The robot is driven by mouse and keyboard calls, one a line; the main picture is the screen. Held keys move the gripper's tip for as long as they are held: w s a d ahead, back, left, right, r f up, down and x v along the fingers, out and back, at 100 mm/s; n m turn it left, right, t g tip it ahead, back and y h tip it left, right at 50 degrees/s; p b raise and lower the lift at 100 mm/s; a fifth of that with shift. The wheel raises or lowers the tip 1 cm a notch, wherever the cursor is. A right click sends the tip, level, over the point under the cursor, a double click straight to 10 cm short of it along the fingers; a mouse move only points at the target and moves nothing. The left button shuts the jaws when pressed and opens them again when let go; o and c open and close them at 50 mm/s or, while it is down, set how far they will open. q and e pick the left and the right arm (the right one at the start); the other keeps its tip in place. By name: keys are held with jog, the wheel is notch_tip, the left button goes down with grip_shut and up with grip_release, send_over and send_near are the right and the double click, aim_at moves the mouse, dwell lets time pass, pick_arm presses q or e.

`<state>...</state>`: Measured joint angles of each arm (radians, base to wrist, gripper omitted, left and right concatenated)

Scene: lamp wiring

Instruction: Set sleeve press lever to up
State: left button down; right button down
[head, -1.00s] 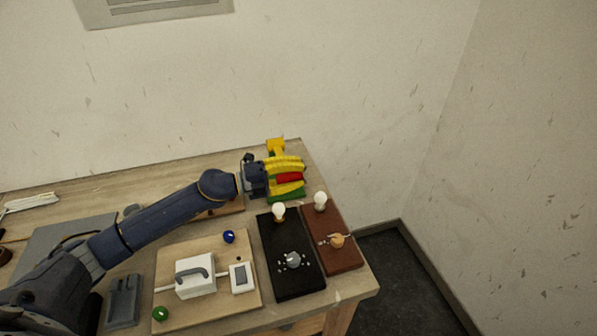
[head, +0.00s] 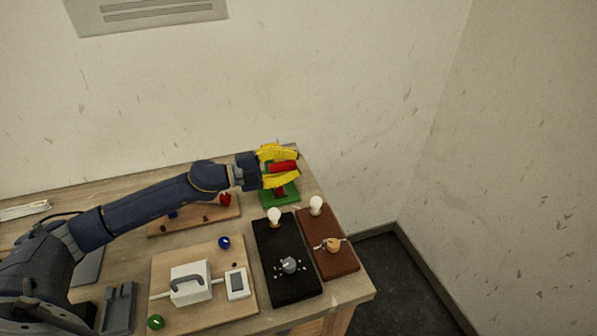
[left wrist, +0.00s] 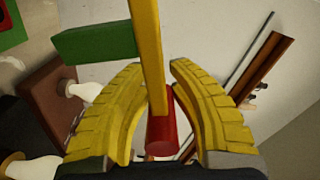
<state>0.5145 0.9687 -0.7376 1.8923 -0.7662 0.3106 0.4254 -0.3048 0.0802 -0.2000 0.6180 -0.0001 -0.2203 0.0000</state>
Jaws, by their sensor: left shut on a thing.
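The sleeve press has a green base (head: 281,197) at the far right of the table in the head view. Its red lever handle (head: 284,167) is above the base. My left gripper (head: 290,167) has yellow fingers, closed around the handle. In the left wrist view the red handle (left wrist: 163,132) lies between the two fingers (left wrist: 160,105), at the end of a yellow bar (left wrist: 147,50). A green block (left wrist: 95,42) joins that bar's side. Fingers hide much of the press in the head view. My right gripper is not in view.
A black board (head: 285,272) and a brown board (head: 334,255), each with a bulb, stand in front of the press. A wooden board (head: 180,228) lies under my left arm; another (head: 215,311) carries a white box (head: 190,284). The wall is close behind.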

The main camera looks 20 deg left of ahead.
pick_arm(q)
jog(key=shift+w+a+r+n, duration=0.2)
jog(key=shift+r+n, duration=0.25)
jog(key=shift+r, duration=0.15)
jog(key=shift+w+a+r+n, duration=0.2)
jog(key=shift+r+n, duration=0.25)
jog(key=shift+r, duration=0.15)
jog(key=c, duration=1.3)
grip_release()
jog(key=shift+d, duration=0.1)
jog(key=shift+o, duration=0.2)
jog(key=v, duration=1.2)
